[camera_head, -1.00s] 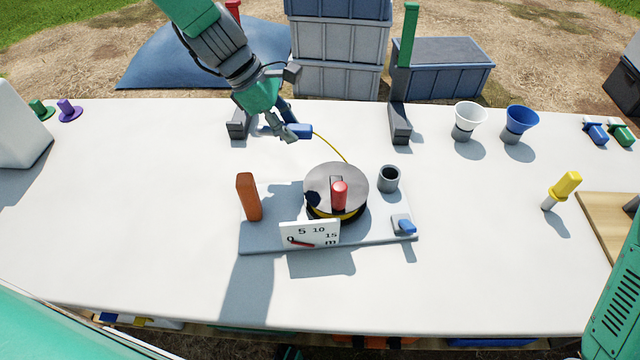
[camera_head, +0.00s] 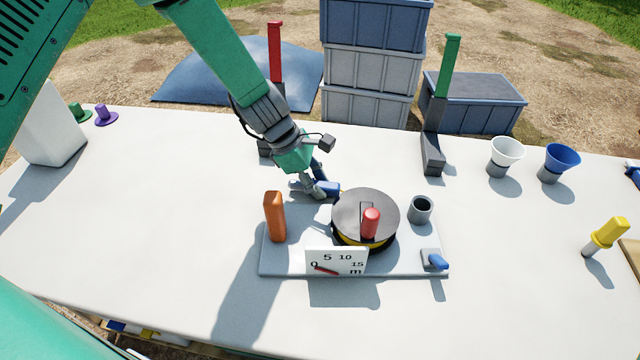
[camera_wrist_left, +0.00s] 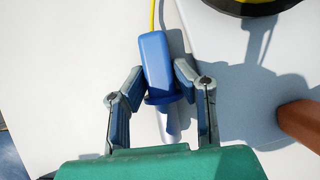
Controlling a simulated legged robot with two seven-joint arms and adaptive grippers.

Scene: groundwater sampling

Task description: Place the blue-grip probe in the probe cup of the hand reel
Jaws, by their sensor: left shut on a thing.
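My left gripper (camera_head: 318,188) is behind the hand reel's drum, near the back edge of its base plate. It is shut on the blue-grip probe (camera_head: 331,188). The left wrist view shows the probe's blue grip (camera_wrist_left: 156,62) between the two fingers, with a yellow cable running from its far end. The hand reel (camera_head: 365,215) has a dark drum with a red knob, on a grey base plate (camera_head: 290,262). The probe cup (camera_head: 421,209) is a grey open cylinder right of the drum and looks empty. My right gripper is not in view.
An orange post (camera_head: 275,217) stands on the plate's left, close to my left gripper. Behind are a green-topped post (camera_head: 447,65) and white (camera_head: 506,152) and blue (camera_head: 561,158) funnels.

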